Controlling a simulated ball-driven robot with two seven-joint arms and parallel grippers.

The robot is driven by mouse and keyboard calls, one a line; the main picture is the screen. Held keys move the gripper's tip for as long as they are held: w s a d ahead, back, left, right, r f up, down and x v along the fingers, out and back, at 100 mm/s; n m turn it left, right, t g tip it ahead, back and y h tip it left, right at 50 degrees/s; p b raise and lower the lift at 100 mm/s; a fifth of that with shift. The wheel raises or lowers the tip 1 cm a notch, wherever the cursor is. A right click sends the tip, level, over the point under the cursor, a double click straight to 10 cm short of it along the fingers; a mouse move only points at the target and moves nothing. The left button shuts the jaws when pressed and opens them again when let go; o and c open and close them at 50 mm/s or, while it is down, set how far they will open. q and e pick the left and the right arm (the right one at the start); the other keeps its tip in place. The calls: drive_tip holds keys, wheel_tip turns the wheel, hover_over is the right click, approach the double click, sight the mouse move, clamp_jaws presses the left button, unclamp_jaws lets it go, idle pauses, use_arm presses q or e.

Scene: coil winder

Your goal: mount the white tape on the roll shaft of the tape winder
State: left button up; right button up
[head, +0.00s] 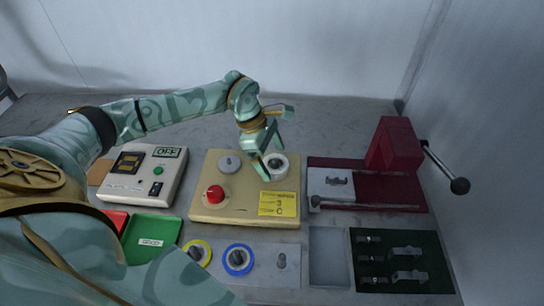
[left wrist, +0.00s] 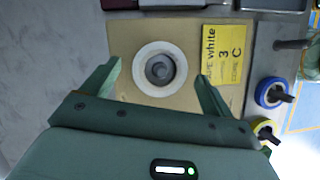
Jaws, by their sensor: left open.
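The white tape (head: 282,172) is a thick white ring at the right rear of the beige tape winder (head: 235,210). In the left wrist view the tape (left wrist: 143,70) lies around a grey round hub, the roll shaft (left wrist: 160,69). My left gripper (head: 268,158) is above the tape, pointing down. In the left wrist view its two fingers (left wrist: 158,76) are open, one to each side of the tape, with gaps between. The fingers partly cover the tape in the head view. My right gripper is not in view.
The winder carries a grey knob (head: 229,164), a red button (head: 215,194) and a yellow label (head: 277,204) reading white, 3, C. In front, a grey holder (head: 265,272) bears a blue ring (head: 238,259) and a yellow ring (head: 197,252). A red lever press (head: 393,146) stands right.

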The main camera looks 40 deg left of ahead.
use_arm(q)
drive_tip(key=p+v, duration=0.2)
drive_tip(key=v, duration=1.3)
drive_tip(key=shift+a+r, duration=0.2)
drive_tip(key=shift+r, duration=0.15)
drive_tip(key=shift+s+f, duration=0.1)
